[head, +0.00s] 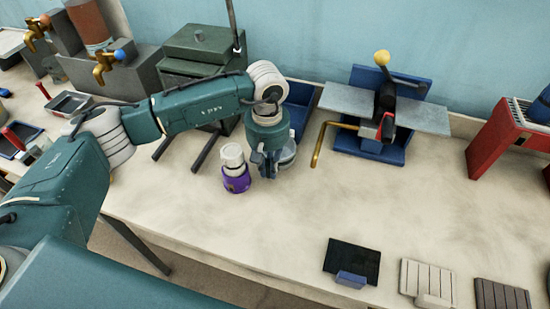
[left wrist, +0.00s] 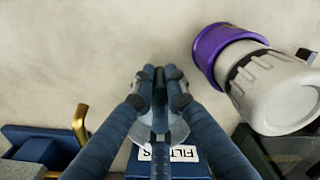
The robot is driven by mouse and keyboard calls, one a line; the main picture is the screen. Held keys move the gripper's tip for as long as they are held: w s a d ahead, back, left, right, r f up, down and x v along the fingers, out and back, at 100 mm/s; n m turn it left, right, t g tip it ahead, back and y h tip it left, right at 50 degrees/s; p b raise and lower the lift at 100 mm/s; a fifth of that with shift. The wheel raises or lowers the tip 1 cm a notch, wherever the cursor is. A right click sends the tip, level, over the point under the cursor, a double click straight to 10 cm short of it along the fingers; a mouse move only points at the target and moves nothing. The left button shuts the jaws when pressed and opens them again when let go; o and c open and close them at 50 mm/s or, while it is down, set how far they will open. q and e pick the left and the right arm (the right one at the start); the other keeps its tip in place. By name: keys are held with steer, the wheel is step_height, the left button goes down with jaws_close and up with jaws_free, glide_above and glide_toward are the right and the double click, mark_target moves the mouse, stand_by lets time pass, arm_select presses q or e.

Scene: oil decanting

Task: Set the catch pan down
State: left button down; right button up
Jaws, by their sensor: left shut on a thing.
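My left gripper (head: 268,168) points down over the table, just right of a purple-collared container with a white cap (head: 235,170). It is shut on a small pale, rounded thing (head: 288,156), mostly hidden by the fingers. In the left wrist view the fingers (left wrist: 160,78) are close together, with pale, see-through edges of the thing (left wrist: 122,130) showing beside them. I cannot tell whether this is the catch pan, or whether it touches the table. The capped container also shows in the left wrist view (left wrist: 275,92). My right gripper is not in view.
A blue bin (head: 302,96), its label partly reading "FILT" in the left wrist view, stands behind the gripper. A blue stand with a brass pipe (head: 319,146) is to the right. Shallow trays (head: 70,103) lie at left. The table's middle right is clear; flat plates (head: 352,258) lie near the front edge.

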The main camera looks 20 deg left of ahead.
arm_select(q)
steer(key=shift+r, duration=0.15)
step_height(320, 180, up, 20)
steer(key=b, duration=0.5)
steer(key=s+a+f+m, duration=0.3)
steer(key=s+f+m, duration=0.3)
steer(key=s+f, duration=0.7)
steer(key=s, duration=0.2)
steer(key=shift+s+m, duration=0.3)
steer(key=shift+s, duration=0.1)
steer(key=shift+w+p, duration=0.1)
steer(key=shift+p, duration=0.2)
